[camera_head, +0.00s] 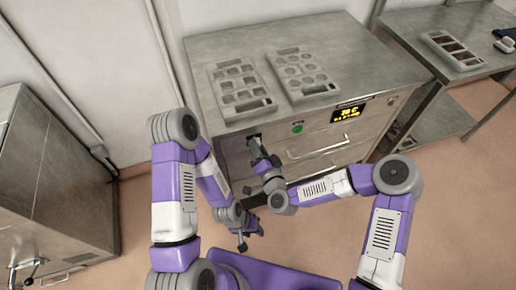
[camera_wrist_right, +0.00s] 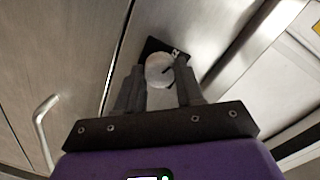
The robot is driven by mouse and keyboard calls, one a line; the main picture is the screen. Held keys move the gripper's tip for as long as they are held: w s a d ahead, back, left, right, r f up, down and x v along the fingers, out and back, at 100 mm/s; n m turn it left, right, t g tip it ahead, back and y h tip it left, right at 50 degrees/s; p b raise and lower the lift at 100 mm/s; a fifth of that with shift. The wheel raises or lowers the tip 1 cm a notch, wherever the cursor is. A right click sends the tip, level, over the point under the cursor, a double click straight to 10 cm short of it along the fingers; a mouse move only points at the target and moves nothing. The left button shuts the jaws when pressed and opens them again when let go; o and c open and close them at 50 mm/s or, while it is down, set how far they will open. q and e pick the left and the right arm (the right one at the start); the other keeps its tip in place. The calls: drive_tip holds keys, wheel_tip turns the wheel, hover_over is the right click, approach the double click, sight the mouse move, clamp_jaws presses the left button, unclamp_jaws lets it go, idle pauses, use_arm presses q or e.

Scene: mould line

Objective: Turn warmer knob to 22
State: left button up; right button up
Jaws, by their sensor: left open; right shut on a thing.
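The warmer (camera_head: 325,135) is a steel cabinet with drawers below its top. Its knob (camera_wrist_right: 159,71) is a pale round dial with a dark mark, set on a black plate (camera_wrist_right: 153,45) with partly visible white figures. My right gripper (camera_head: 256,150) is at the upper left of the warmer's front. In the right wrist view, the fingers of this gripper (camera_wrist_right: 160,78) are shut on the knob, one on each side. The warmer's display (camera_head: 348,111) shows yellow characters too small to read surely. My left gripper (camera_head: 246,234) is open and empty, low in front of the warmer.
Two grey mould trays (camera_head: 241,86) (camera_head: 302,75) lie on the warmer's top. A green button (camera_head: 297,128) and a drawer handle (camera_head: 316,148) are right of the knob. A steel table (camera_head: 418,22) with a tray stands at the right, and a steel cabinet (camera_head: 55,180) at the left.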

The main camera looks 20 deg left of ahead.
idle(0.5)
drive_tip(key=o, duration=1)
drive_tip(key=shift+o, duration=0.2)
drive_tip(key=v, duration=0.7)
drive_tip(key=shift+s+d+p, duration=0.15)
drive_tip(key=shift+s+p, duration=0.1)
drive_tip(key=shift+p, duration=0.15)
